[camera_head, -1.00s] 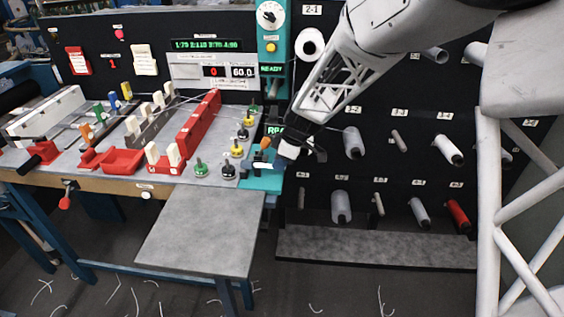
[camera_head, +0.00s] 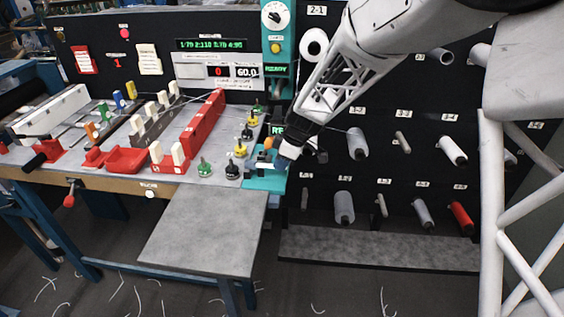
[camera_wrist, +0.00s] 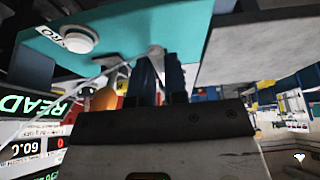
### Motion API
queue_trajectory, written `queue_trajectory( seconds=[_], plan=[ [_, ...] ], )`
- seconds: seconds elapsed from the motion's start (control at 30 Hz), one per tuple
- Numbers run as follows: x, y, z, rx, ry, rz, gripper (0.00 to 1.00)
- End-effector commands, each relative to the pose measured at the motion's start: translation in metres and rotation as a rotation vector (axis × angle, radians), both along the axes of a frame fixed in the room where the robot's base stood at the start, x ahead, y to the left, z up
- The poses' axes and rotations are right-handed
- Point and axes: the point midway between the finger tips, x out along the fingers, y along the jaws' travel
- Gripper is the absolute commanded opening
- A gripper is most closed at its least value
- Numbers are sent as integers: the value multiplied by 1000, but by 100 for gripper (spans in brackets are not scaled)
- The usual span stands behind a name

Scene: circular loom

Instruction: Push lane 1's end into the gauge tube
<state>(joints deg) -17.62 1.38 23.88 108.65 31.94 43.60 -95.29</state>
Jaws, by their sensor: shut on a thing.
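My gripper (camera_head: 279,163) is at the teal gauge stand (camera_head: 262,184) on the right end of the bench, low over its top. In the wrist view its dark blue fingers (camera_wrist: 158,62) are shut on a thin pale thread end (camera_wrist: 154,51). The thread runs from the fingertips down to the left, past an orange rounded part (camera_wrist: 104,97). The teal stand (camera_wrist: 120,30) and its white round button (camera_wrist: 80,38) are close ahead. I cannot make out the gauge tube's mouth, or whether the thread end is in it.
A green READY display (camera_wrist: 28,104) is close at the left in the wrist view. Several coloured-topped pegs (camera_head: 232,170) stand left of the gripper, beside a red rail (camera_head: 203,122). A bare grey shelf (camera_head: 205,232) is in front. A spool rack (camera_head: 380,160) stands to the right.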

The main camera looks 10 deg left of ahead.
Motion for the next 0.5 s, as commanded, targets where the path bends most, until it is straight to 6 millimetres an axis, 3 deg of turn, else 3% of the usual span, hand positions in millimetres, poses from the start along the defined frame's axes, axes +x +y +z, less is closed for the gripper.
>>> queue_trajectory(
  seconds=[0.5],
  plan=[
    [0,11,0,0,0,1,0]
  ],
)
